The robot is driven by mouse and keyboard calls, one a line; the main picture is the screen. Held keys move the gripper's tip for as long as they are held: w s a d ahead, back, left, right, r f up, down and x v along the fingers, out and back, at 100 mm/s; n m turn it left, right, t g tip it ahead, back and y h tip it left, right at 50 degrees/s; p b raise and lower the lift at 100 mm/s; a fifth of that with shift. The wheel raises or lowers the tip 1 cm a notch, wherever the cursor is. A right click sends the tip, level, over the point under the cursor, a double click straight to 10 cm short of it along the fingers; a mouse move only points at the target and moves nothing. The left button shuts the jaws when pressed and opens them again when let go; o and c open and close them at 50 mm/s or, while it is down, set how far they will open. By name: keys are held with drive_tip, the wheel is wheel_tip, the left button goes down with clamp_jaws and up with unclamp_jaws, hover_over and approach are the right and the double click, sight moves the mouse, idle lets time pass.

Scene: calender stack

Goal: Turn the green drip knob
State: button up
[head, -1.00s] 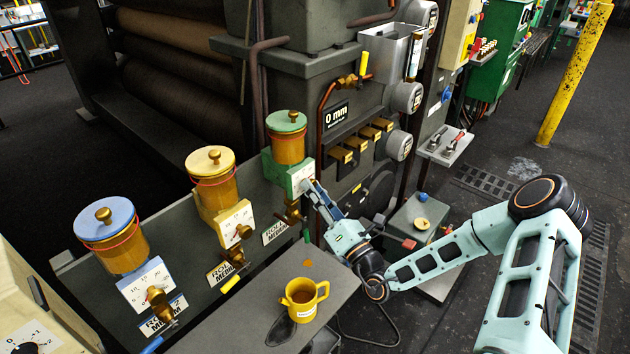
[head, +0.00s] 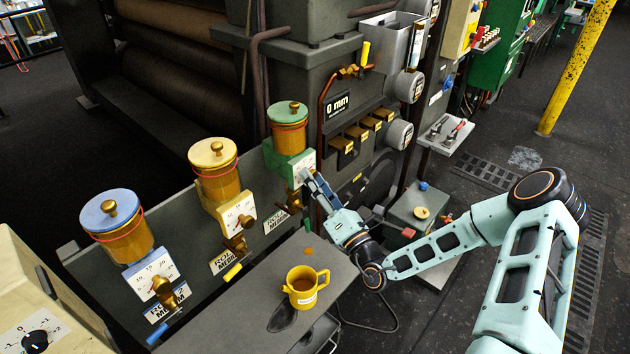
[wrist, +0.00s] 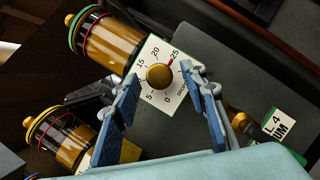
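The green drip oiler (head: 287,140) is an amber cup with a green lid and green body, on the machine's side panel. Its white dial plate (head: 304,166) is partly hidden by my gripper (head: 309,178) in the head view. In the wrist view the round brass knob (wrist: 160,75) sits in the middle of the dial, with a scale from 0 to 25 and a red line near 25. My gripper (wrist: 162,76) is open, its two blue fingers spread on either side of the knob. I cannot tell whether they touch it.
A yellow oiler (head: 215,170) and a blue oiler (head: 118,228) stand to the left on the same panel. A yellow mug (head: 303,287) stands on the grey shelf (head: 250,308) below. Brass valves (head: 360,132) and gauges lie to the right of the green oiler.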

drive_tip(key=shift+s+d, duration=0.1)
drive_tip(key=v, duration=1.1)
drive_tip(key=shift+s+d, duration=0.2)
drive_tip(key=shift+s, duration=0.1)
drive_tip(key=shift+f, duration=0.1)
